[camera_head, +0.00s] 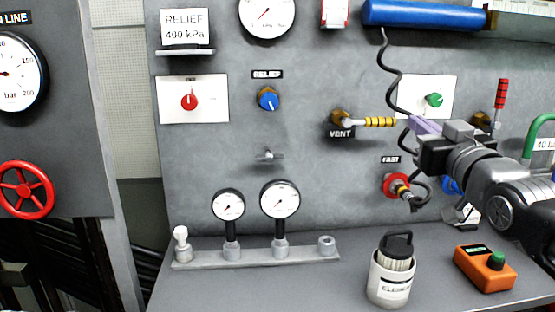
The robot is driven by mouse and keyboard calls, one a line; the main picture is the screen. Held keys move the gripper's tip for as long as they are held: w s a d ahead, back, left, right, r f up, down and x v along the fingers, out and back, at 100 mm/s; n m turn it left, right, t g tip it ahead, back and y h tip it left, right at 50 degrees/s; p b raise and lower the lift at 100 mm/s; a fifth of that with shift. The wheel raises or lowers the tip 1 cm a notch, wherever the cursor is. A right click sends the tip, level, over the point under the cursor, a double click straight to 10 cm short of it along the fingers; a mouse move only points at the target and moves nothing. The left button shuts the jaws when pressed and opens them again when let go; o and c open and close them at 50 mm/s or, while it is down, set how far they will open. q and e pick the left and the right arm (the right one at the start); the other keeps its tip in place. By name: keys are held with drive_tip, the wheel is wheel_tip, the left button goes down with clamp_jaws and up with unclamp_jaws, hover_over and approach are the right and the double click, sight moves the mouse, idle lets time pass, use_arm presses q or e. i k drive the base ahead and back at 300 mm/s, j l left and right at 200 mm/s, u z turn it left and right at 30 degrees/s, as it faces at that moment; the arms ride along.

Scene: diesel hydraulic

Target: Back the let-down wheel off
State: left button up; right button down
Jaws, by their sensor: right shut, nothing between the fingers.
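A red spoked handwheel (26,190) stands on the left panel, below a large round gauge (14,72). No label reading "let-down" can be made out, so I cannot tell if this is the let-down wheel. A blue round part (452,186) is mostly hidden behind my right arm. My right gripper (424,125) comes in from the right, in front of the panel between the yellow-banded VENT lever (375,122) and the green knob (434,100). It is shut and holds nothing. It is far from the red handwheel. My left gripper is out of view.
The panel carries a blue RELIEF knob (268,100), a red knob (189,102) and a red FAST fitting (396,187). The bench holds a gauge manifold (255,257), an ELEMENT canister (391,280) and an orange box (484,268). A dark coiled hose (391,75) hangs near my right gripper.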

sight(27, 189)
drive_tip(key=k+l, duration=0.1)
drive_tip(key=k, duration=0.75)
